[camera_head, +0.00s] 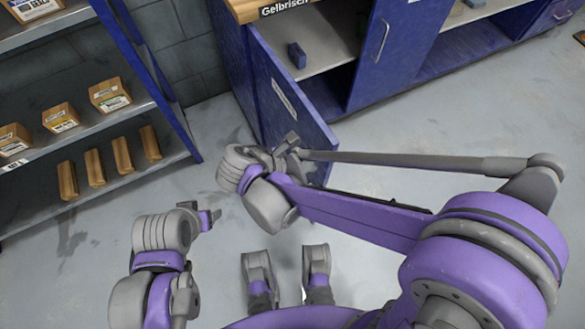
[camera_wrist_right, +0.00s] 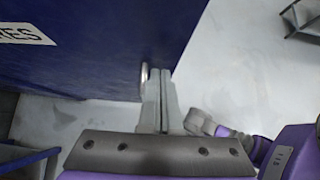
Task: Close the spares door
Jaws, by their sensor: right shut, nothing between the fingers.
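The blue spares door (camera_head: 287,98) stands open, swung out from the cabinet (camera_head: 318,48), whose shelf shows inside. In the right wrist view the door (camera_wrist_right: 95,50) fills the upper left, with a white label ending in "ES" (camera_wrist_right: 25,34). A pale handle (camera_wrist_right: 144,74) sticks out near its edge, partly behind the fingers. My right gripper (camera_head: 290,142) is at the door's near lower part. Its fingers (camera_wrist_right: 161,74) are shut and empty, close beside the handle; I cannot tell whether they touch. My left gripper (camera_head: 208,217) is low, left of the door, its jaws too small to read.
A small blue block (camera_head: 297,55) lies on the cabinet shelf. A second blue door with a handle (camera_head: 382,40) stands to the right. A rack (camera_head: 85,122) with cardboard boxes and several brown bars stands at the left. Grey floor (camera_head: 215,130) is clear between rack and door.

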